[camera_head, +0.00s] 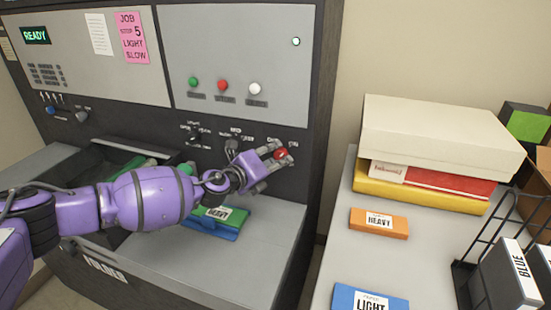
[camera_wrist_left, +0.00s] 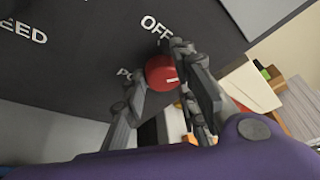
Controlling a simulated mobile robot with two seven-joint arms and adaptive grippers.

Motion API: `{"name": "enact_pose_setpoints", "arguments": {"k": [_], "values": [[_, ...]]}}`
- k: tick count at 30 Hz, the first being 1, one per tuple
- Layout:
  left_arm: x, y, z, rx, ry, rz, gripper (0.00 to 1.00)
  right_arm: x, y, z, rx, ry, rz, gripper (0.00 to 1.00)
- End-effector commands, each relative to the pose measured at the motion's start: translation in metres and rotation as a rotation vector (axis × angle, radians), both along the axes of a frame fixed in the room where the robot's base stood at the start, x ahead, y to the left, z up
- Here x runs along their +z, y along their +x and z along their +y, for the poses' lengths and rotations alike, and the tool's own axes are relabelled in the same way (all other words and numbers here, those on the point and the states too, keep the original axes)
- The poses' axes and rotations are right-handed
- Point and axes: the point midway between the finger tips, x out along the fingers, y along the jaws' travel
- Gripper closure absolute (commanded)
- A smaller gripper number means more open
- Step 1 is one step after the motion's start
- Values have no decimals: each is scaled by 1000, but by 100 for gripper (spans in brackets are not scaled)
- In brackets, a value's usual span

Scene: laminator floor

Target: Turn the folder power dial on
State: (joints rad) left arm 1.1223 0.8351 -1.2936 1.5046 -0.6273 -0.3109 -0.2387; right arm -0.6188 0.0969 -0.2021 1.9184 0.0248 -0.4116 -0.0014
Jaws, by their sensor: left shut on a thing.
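The red power dial (camera_head: 281,154) sits on the dark front panel of the folder, at the right end of a row of dials. In the left wrist view the red dial (camera_wrist_left: 161,72) has a small pale mark on its side, and the word OFF is printed beside it. My left gripper (camera_head: 274,160) reaches in from the left and is shut on the dial, with one finger on each side of it in the left wrist view (camera_wrist_left: 158,84). Other lettering around the dial is partly hidden by the fingers. My right gripper is not in view.
Two dark dials (camera_head: 232,145) stand left of the red one. Green, red and white buttons (camera_head: 222,86) are above. A side table (camera_head: 337,235) at right holds boxes, packets and a wire rack.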

Motion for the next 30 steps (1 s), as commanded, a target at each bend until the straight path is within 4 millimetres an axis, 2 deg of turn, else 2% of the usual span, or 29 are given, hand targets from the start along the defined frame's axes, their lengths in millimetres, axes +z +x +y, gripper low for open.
{"name": "enact_pose_setpoints", "arguments": {"k": [1, 10, 11, 13, 26, 30], "values": [[-12, -1, 4, 5, 8, 15, 99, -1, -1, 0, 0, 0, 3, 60], [-13, -1, 5, 6, 8, 17, 99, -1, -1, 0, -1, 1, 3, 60], [-13, -1, 5, 6, 8, 17, 69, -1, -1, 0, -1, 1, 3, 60], [-13, -2, 5, 5, 8, 17, 60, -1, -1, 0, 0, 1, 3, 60], [-8, -2, 1, 0, 5, 10, 60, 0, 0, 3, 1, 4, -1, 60], [-6, -6, 6, 2, 5, 9, 60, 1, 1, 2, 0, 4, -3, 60]]}}
